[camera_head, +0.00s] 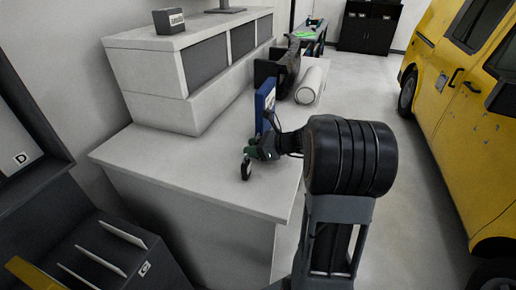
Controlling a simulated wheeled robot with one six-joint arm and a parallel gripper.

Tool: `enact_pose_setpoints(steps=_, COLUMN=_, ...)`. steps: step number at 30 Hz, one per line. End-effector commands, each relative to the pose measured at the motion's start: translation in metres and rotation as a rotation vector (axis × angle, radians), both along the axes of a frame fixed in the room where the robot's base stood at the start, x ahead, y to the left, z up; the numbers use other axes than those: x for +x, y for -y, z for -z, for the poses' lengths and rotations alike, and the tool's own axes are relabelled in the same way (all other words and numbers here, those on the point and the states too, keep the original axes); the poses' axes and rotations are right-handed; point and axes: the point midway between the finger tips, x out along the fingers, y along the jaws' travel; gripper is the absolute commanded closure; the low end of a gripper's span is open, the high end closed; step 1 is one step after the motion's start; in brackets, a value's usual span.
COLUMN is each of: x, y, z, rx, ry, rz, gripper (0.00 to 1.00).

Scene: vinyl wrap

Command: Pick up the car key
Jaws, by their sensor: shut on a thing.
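My gripper (249,155) is over the front part of the white counter (190,178), near its right side. It is shut on a small dark object, which looks like the car key (245,171). The key hangs below the fingertips, close to the counter top. At this size I cannot tell whether it touches the surface. My arm comes in from the right and hides part of the counter's right edge.
A blue upright item (264,103) stands just behind my gripper. A white roll (311,83) lies beyond it. A raised white shelf unit (160,75) backs the counter. A yellow van (455,110) stands at right. The counter's left front is clear.

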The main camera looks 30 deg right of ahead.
Motion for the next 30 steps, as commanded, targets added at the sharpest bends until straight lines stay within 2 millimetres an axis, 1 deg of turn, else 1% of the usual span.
enact_pose_setpoints(steps=8, x=0.000, y=0.000, z=-0.003, rx=-0.001, ry=0.002, rz=0.000, gripper=0.85)
enact_pose_setpoints(steps=13, x=0.000, y=0.000, z=-0.017, rx=-0.003, ry=0.003, rz=-0.001, gripper=0.85)
enact_pose_setpoints(steps=16, x=0.000, y=0.000, z=-0.033, rx=-0.004, ry=0.007, rz=-0.001, gripper=0.85)
enact_pose_setpoints(steps=25, x=-0.046, y=-0.022, z=-0.092, rx=-0.006, ry=0.007, rz=0.001, gripper=0.85)
enact_pose_setpoints(steps=30, x=-0.076, y=-0.037, z=-0.106, rx=-0.003, ry=0.005, rz=0.001, gripper=0.85)
